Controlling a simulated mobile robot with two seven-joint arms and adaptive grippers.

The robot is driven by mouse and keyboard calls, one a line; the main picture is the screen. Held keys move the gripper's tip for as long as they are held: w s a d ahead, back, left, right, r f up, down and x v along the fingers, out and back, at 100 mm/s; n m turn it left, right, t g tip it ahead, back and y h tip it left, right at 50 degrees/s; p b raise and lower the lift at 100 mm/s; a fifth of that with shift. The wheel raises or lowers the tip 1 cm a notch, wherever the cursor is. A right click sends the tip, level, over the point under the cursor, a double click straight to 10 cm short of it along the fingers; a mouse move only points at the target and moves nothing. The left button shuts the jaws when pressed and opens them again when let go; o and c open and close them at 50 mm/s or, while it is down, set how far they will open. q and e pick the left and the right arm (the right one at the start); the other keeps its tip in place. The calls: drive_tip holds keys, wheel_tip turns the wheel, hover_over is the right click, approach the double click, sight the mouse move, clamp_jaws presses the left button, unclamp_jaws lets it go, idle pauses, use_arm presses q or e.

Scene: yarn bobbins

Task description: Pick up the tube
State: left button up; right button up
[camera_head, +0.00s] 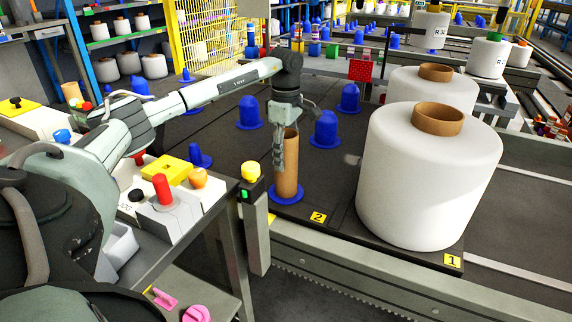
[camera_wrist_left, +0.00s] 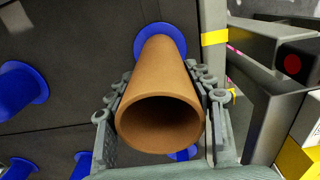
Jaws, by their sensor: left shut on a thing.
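A brown cardboard tube (camera_head: 289,172) stands upright on a blue peg base (camera_head: 286,194) at the place marked 2 on the dark board. My left gripper (camera_head: 279,150) reaches down from above and is shut on the tube. In the left wrist view the tube (camera_wrist_left: 160,95) lies between the two fingers, its open end facing the camera. Its far end is at the blue base (camera_wrist_left: 178,36); I cannot tell whether it still rests on it. My right gripper is not in view.
A large white yarn bobbin (camera_head: 425,180) stands right of the tube, with another behind it. Several empty blue pegs (camera_head: 325,130) stand behind the tube. A control desk with a red button (camera_head: 162,188) and a yellow-topped post (camera_head: 250,172) stand close on the left.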

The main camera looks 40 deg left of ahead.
use_arm(q)
drive_tip(key=c, duration=0.3)
wheel_tip(320, 180, up, 10)
idle(0.4)
